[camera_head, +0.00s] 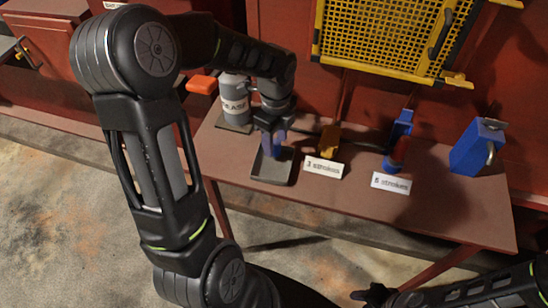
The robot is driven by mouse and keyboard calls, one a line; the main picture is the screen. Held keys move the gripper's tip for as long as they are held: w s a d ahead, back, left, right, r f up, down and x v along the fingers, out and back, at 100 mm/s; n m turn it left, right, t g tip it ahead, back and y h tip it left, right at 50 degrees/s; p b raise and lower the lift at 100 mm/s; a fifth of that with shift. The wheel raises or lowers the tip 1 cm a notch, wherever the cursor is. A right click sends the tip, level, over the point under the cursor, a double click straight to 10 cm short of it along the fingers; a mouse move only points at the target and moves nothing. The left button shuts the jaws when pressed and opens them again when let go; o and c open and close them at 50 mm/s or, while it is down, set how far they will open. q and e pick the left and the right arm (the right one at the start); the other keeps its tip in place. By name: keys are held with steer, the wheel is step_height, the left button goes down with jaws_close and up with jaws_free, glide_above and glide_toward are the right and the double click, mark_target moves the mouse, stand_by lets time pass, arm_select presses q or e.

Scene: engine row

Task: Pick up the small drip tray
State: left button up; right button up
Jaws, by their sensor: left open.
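The small drip tray (273,170) is a dark, shallow, rectangular tray on the reddish-brown bench, left of the "3 strokes" label. My left gripper (270,149) points down over the tray's far part. It is open, and its fingertips are at or just above the tray; I cannot tell whether they touch it. My left arm comes in from the left and hides part of the bench's left end.
A grey grease canister (235,100) stands just left of my left gripper. The "3 strokes" label (323,168), "6 strokes" label (391,183) and a blue box (477,147) are to the right. A yellow mesh guard (385,35) hangs behind. The bench's front right is clear.

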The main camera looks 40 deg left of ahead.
arm_select(q)
steer(key=shift+f, duration=0.1)
steer(key=shift+c, duration=0.5)
jaws_close()
stand_by(0.3)
